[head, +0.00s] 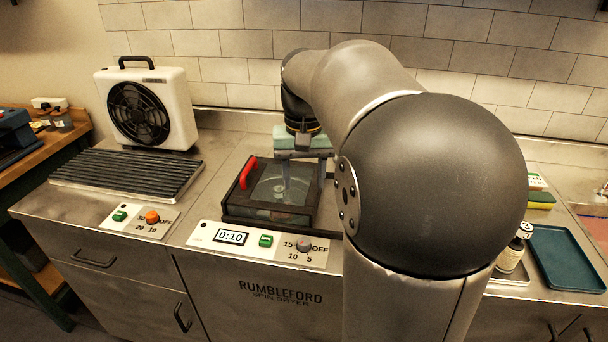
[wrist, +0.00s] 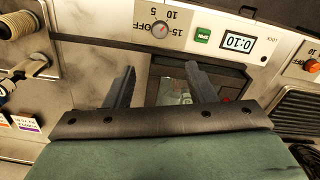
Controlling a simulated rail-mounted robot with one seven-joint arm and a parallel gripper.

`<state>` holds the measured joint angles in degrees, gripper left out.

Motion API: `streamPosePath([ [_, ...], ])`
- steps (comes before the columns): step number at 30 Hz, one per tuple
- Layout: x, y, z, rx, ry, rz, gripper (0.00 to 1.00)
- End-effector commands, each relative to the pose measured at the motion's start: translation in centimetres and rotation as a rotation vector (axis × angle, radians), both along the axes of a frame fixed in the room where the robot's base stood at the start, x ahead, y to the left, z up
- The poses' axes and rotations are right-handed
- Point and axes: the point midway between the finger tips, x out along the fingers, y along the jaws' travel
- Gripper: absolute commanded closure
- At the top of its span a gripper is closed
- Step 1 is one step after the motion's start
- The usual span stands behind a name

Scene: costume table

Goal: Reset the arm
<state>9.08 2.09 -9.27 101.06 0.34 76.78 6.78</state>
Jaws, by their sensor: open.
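My gripper (head: 304,182) is over the spin dryer, fingers pointing down, with nothing between them. In the wrist view the two fingers (wrist: 160,75) stand wide apart. The spin dryer's dark-framed box (head: 268,213) has a clear top and a red handle (head: 248,172) on its left side. The fingertips overlap the back right of the box in the head view; I cannot tell how high above it they are. My arm hides the area to the right of the dryer.
The dryer's panel (head: 205,237) reads 0:10, with a green button and a dial. A white fan unit (head: 176,90) stands behind a dark ribbed rack (head: 128,176) at left.

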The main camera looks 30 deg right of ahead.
Motion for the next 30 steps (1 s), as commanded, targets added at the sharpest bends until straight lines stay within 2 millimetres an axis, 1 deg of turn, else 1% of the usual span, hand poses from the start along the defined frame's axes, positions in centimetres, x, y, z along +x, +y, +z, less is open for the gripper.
streamPosePath([
  [14, 0.0, 0.0, 0.1, 0.000, 0.000, 0.000, 0.50],
  [17, -0.5, 0.7, -0.4, 0.004, 0.001, 0.018, 0.50],
  [20, -2.5, 3.3, -2.1, 0.012, -0.005, 0.083, 0.50],
  [21, -3.7, 4.8, -3.1, 0.015, -0.008, 0.125, 0.50],
  [23, -6.0, 7.1, -5.0, 0.019, -0.013, 0.193, 0.50],
  [24, -7.6, 8.5, -6.3, 0.019, -0.018, 0.237, 0.50],
  [25, -8.8, 9.4, -7.3, 0.018, -0.021, 0.270, 0.50],
  [27, -11.5, 11.2, -9.5, 0.016, -0.025, 0.338, 0.50],
  [30, -14.7, 12.8, -12.0, 0.010, -0.029, 0.413, 0.50],
])
